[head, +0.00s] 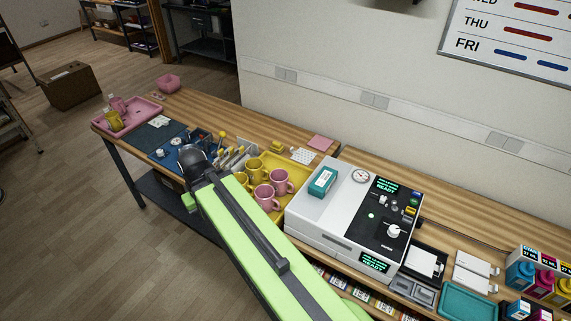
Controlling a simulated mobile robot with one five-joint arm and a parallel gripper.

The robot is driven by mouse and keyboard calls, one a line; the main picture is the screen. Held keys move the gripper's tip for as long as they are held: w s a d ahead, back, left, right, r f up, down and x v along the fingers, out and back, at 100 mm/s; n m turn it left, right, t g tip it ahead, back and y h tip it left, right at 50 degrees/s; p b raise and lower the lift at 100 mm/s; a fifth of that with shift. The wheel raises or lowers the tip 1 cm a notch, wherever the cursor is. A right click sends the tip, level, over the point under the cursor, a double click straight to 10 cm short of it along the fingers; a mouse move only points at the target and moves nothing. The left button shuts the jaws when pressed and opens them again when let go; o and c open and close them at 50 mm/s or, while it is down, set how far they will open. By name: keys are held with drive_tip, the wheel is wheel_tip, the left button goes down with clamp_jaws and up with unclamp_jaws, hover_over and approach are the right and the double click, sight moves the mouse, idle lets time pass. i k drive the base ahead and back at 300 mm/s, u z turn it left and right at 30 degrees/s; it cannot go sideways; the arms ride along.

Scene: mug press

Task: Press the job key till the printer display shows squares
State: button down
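The printer looks to be the white machine (325,215) on the bench right of centre. Its black top panel carries a display (386,187) with green text; the last line reads READY. A second display (375,262) on the front edge also reads READY. No squares show clearly on either. The panel has a white knob (394,231), a small green light or button (371,215) and small coloured keys (411,210) at its right side. I cannot read which is the job key. My green arm crosses from the bottom toward upper left, clear of the panel; no gripper fingers show.
A yellow tray (308,165) with pink and yellow mugs stands left of the printer. A teal box (323,182) and a round gauge (360,176) sit on the printer's top. Ink bottles (521,273) and a teal tray (466,303) are at right. A pink tray (141,117) is far left.

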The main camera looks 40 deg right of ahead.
sight(415, 194)
drive_tip(key=k, duration=0.5)
drive_tip(key=z, duration=2)
drive_tip(key=k, duration=0.55)
drive_tip(key=u, duration=0.2)
